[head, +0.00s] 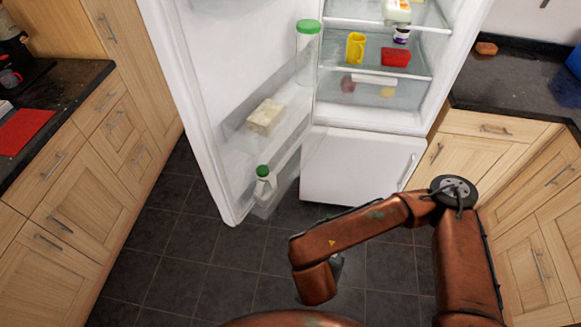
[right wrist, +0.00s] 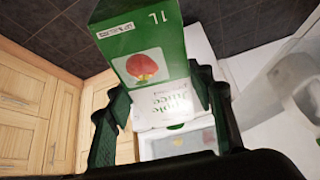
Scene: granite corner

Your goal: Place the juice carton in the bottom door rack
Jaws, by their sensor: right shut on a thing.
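The juice carton (right wrist: 150,60) is green and white with a red apple picture and "1L" on it. My right gripper (right wrist: 163,100) is shut on it, with a finger on each side. In the head view my right arm reaches in from the right, in front of the open fridge. The gripper is mostly hidden behind the arm's last link there, and the carton cannot be made out. The bottom door rack (head: 262,210) is at the foot of the open door, left of the arm and apart from it. My left gripper is not in view.
A green-capped milk bottle (head: 265,187) stands in the bottom rack. A pale block (head: 265,116) sits in the rack above, near a tall green-lidded container (head: 307,55). A yellow mug (head: 355,47) and red box (head: 396,57) are on a fridge shelf. Wooden cabinets flank both sides.

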